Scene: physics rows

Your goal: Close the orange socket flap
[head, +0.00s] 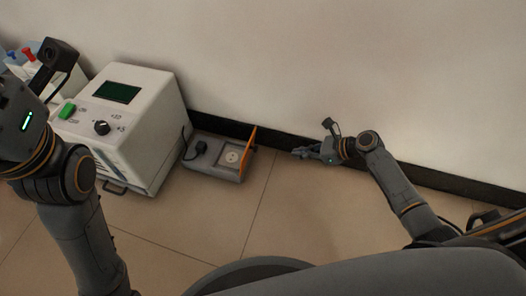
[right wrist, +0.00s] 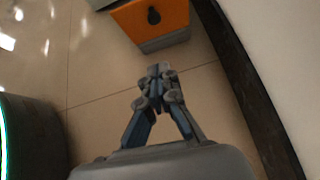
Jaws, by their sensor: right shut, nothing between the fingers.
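The orange socket flap (head: 248,140) stands raised at the right end of the low grey socket box (head: 213,172) on the floor. The round pale socket face (head: 232,157) is uncovered beside it.
A black plug (head: 201,147) sits in the left part of the socket box. A white device (head: 150,100) with a green screen and dark knob stands to the left. The wall and black skirting (head: 440,185) run behind. The tiled floor in front is clear.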

